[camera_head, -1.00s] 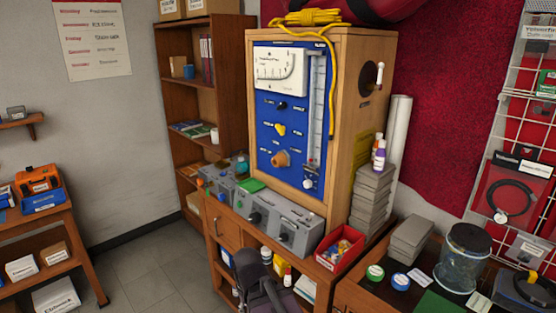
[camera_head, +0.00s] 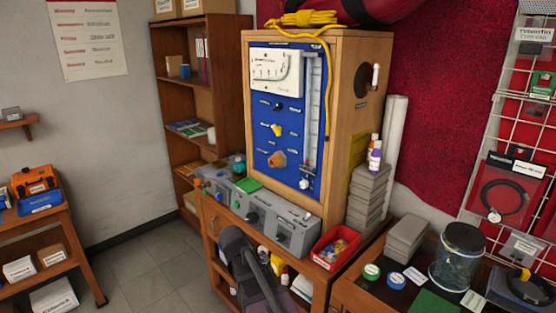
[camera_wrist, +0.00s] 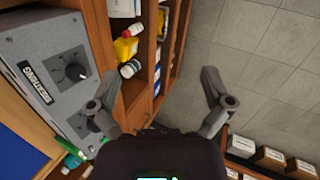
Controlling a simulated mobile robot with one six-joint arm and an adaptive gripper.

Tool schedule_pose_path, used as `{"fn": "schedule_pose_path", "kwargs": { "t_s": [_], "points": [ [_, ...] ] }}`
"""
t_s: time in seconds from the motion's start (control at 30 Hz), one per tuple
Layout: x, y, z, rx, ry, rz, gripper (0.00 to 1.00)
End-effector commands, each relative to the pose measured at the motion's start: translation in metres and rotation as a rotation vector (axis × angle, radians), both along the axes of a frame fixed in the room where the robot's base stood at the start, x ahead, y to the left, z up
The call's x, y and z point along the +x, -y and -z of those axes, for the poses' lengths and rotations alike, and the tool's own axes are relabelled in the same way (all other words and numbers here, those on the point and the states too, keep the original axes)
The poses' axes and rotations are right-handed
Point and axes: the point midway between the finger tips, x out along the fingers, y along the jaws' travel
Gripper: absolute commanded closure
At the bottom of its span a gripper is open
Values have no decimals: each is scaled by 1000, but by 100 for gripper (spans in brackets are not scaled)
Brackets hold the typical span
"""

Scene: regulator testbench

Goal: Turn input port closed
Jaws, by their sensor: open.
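The regulator testbench is a wooden cabinet (camera_head: 343,130) with a blue panel (camera_head: 268,110) on its front. The panel carries a gauge (camera_head: 274,68), a small black knob (camera_head: 279,107), a yellow knob (camera_head: 277,130), an orange-brown knob (camera_head: 277,159) and a tall flow tube (camera_head: 309,110). A black round fitting with a white-tipped handle (camera_head: 375,76) is on the cabinet's right side. Labels are too small to read, so I cannot tell which is the input port. My gripper (camera_wrist: 160,90) is open and empty in the wrist view, away from the panel and pointing toward shelves and floor.
Grey boxes with knobs (camera_head: 283,230) stand before the cabinet; one also shows in the wrist view (camera_wrist: 45,70). A red bin (camera_head: 335,247), stacked grey boxes (camera_head: 368,195) and a glass jar (camera_head: 458,256) stand to the right. The floor (camera_head: 140,240) at left is clear.

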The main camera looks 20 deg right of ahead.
Motion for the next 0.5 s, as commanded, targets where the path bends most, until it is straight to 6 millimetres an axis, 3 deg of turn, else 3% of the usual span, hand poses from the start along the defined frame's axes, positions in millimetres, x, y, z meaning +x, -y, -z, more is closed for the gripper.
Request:
{"fn": "schedule_pose_path", "kwargs": {
  "t_s": [0.03, 0.3, 0.5],
  "points": [
    [25, 10, -11, -72, -16, -63, 0],
    [111, 55, -66, -479, -181, -400, 0],
    [175, 76, -117, -784, -385, -610, 0]
  ]
}}
